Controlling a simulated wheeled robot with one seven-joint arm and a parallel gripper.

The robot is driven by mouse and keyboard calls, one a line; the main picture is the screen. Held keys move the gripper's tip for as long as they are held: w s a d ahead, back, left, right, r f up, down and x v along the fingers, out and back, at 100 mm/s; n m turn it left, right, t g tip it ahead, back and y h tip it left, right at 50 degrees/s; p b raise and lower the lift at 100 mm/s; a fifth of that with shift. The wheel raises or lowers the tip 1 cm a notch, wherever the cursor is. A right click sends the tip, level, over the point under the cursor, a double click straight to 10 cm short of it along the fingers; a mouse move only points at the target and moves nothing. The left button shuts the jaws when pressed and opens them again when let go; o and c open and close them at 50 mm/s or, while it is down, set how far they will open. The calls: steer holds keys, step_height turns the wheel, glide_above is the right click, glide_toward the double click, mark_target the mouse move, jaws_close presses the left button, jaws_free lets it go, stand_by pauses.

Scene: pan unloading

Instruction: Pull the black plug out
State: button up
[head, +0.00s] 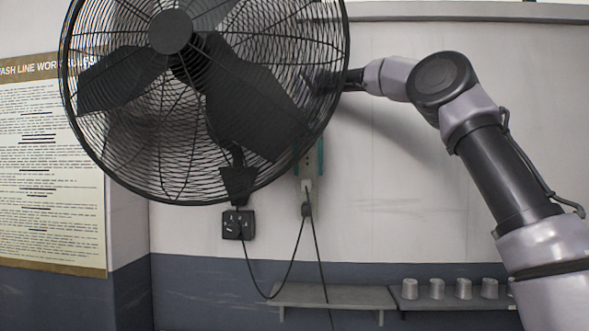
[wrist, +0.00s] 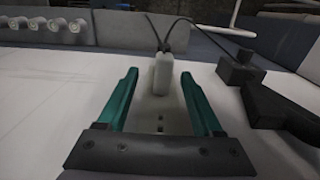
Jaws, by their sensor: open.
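A pale block-shaped plug (wrist: 162,76) sits at the wall socket plate (wrist: 156,118) in the wrist view. Dark cords leave its far end, where a small dark piece (wrist: 163,47) shows. In the head view the pale plug (head: 307,186) is at the socket's lower end, with a small black piece (head: 306,209) just below it on the cords. I cannot tell clearly which part is the black plug. My gripper (wrist: 159,74) is open, its teal fingertips on either side of the pale plug with gaps. The fan partly hides my gripper in the head view (head: 308,172).
A large black caged fan (head: 170,32) stands in front at left, overlapping my wrist. Its black control box (head: 238,225) hangs left of the socket, with a looping cord. A shelf (head: 335,297) and several metal cups (head: 463,289) are lower right. The wall right of the socket is bare.

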mark_target(306, 203)
steer(key=shift+w+a+f, duration=0.1)
steer(key=shift+a+f, duration=0.1)
steer(key=shift+f, duration=0.35)
step_height(306, 203, down, 10)
steer(key=shift+r, duration=0.1)
jaws_close()
